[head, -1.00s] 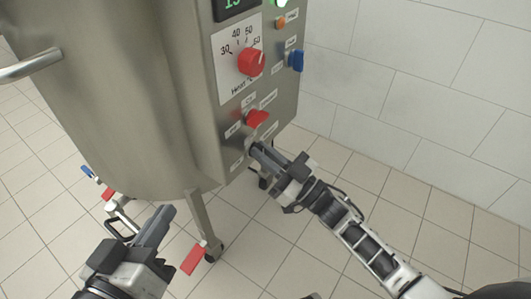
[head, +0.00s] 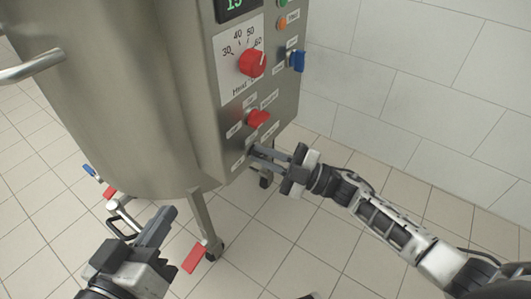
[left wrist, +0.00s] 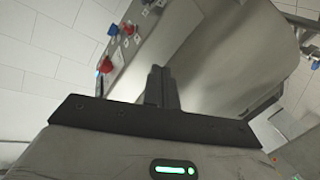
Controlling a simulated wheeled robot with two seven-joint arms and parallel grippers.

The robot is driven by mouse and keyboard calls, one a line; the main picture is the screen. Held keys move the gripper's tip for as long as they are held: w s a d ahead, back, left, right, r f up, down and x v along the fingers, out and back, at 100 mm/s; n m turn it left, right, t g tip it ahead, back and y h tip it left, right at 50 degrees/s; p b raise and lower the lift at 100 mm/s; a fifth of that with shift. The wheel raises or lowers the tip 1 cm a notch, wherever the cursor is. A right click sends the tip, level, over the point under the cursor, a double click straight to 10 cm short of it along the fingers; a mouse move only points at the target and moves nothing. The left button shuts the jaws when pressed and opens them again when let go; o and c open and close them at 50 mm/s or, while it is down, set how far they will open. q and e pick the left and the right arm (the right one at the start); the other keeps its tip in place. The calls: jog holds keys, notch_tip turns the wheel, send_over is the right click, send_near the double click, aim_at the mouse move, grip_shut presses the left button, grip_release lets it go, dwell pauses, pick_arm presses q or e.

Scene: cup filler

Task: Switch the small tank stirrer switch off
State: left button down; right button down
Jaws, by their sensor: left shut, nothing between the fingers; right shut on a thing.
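The tank's control panel (head: 283,102) carries a large red heating dial (head: 253,62), a smaller red knob (head: 258,118) and, low down, a small dark switch (head: 252,149) with labels around it. The label text is too small to read. My right gripper (head: 256,154) is at this low switch, its two fingers closed on it from the right; the fingers hide most of the switch, so its setting cannot be told. My left gripper (head: 167,217) is shut and empty, below and in front of the tank, apart from everything. Its closed fingers also show in the left wrist view (left wrist: 161,85).
A blue knob (head: 297,61) sticks out at the panel's right side, below an orange light (head: 282,23). The steel tank (head: 120,100) fills the left.

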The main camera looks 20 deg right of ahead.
jog(key=n+g+p, duration=0.1)
jog(key=n+g, duration=0.1)
jog(key=n, duration=0.2)
pick_arm(q)
jog(key=shift+a+f+m+g+y+p, duration=0.3)
jog(key=shift+f+m+g+p, duration=0.1)
jog(key=shift+f+p, duration=0.2)
pick_arm(e)
jog(key=shift+f+n+g+h, duration=0.15)
jog(key=shift+n+g+h, duration=0.15)
jog(key=shift+n, duration=0.85)
jog(key=shift+f+n+g+h, duration=0.15)
jog(key=shift+n+h, duration=0.25)
jog(key=shift+n, duration=0.75)
jog(key=c, duration=1.5)
grip_release()
pick_arm(q)
jog(key=shift+r, duration=0.15)
pick_arm(e)
jog(key=shift+r, duration=0.1)
